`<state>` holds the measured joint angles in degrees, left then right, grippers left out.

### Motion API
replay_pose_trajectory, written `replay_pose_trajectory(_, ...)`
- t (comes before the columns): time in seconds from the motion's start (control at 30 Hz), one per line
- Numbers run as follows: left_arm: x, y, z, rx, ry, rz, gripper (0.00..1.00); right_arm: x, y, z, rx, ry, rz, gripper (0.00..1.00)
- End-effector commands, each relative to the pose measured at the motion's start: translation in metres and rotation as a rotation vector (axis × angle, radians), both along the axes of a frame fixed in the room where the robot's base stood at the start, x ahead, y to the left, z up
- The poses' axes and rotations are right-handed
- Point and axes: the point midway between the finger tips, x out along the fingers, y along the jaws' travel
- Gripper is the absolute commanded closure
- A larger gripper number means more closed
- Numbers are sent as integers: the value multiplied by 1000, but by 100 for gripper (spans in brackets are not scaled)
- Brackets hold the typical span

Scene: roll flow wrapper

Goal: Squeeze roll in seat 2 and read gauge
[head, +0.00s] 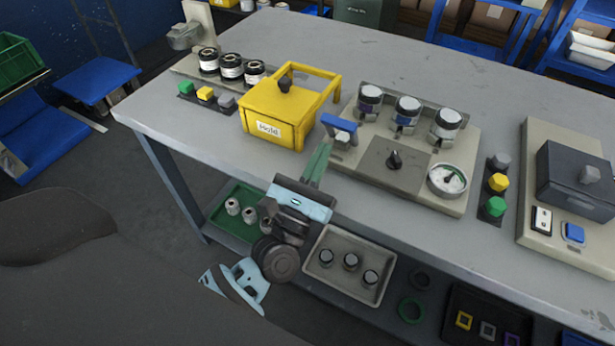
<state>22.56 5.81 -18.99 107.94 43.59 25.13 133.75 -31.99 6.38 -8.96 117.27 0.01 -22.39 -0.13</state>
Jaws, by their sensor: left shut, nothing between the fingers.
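Three rolls with pale tops and dark sides stand upright in a row of seats at the back of a beige station (455,205): a left roll (370,98), a middle roll (407,108) and a right roll (447,122). I cannot read any seat numbers. The round white gauge (447,180) is at the station's front right; its reading is too small to tell.
A yellow box (275,108) with an open frame stands left of the station. Green, yellow and grey buttons (498,182) and a dark-lidded unit (578,182) are to the right. Trays are below the tabletop, including a grey one (322,285). The back tabletop is clear.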

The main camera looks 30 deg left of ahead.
Motion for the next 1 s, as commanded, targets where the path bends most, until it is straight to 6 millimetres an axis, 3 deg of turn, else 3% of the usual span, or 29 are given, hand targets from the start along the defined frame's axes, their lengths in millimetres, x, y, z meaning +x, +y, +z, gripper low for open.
replay_pose_trajectory(0.1, 15, 0, 11, 0, -3, 2, 100, 0, 1, 5, 2, 0, -5, 64)
replay_pose_trajectory(0.3, 28, -1, 15, 0, 0, 0, 100, -2, 1, 8, 3, 1, -6, 64)
replay_pose_trajectory(0.77, 30, -1, 16, 0, 3, 1, 100, -4, 1, 9, 1, 3, -4, 64)
replay_pose_trajectory(1.0, 32, -1, 24, 0, 41, 2, 100, 6, 0, 26, 0, -23, -2, 64)
